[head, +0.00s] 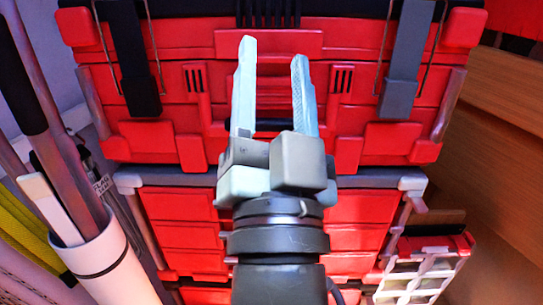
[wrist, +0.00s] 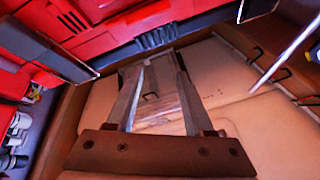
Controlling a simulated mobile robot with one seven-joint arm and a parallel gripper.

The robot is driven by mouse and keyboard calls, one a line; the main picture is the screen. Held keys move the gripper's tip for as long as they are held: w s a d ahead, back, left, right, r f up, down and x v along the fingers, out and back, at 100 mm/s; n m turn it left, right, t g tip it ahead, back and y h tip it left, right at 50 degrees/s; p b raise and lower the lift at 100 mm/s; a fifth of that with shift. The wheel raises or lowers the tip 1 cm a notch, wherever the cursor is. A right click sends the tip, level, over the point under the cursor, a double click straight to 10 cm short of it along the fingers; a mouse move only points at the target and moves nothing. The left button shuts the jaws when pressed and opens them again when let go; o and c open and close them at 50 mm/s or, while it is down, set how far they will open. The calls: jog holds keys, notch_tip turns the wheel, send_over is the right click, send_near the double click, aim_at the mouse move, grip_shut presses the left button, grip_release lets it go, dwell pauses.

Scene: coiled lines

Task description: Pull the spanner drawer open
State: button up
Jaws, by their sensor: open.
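A red stacked tool chest fills the middle of the head view, with an upper case (head: 180,35) and a lower unit with red drawer fronts (head: 375,208). I cannot tell which drawer is the spanner drawer; no label is readable. My gripper (head: 273,50) is open, its two pale fingers pointing up in front of the upper case with nothing between them. It hides the middle of the chest. In the wrist view my gripper (wrist: 160,58) is also open and empty, and red chest parts (wrist: 60,30) lie beyond and to the left, apart from the fingers.
A white tube (head: 105,262) holding long poles stands at the left. A white lattice basket (head: 415,275) is at the lower right, near a wooden panel (head: 500,130). The wrist view shows a tan padded surface (wrist: 250,120) and a metal rod (wrist: 288,52) at right.

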notch_tip(320, 180, down, 28)
jog(key=s+a+m+g+p, duration=0.1)
jog(key=s+m+g+p, duration=0.15)
jog(key=m+g, duration=0.7)
jog(key=w+m+t+p, duration=0.2)
jog(key=w+m+t, duration=0.1)
jog(key=w, duration=0.9)
jog(key=shift+w+f+m+h+p, duration=0.15)
jog(key=shift+m+h+p, duration=0.15)
jog(key=shift+m+h, duration=0.15)
grip_shut()
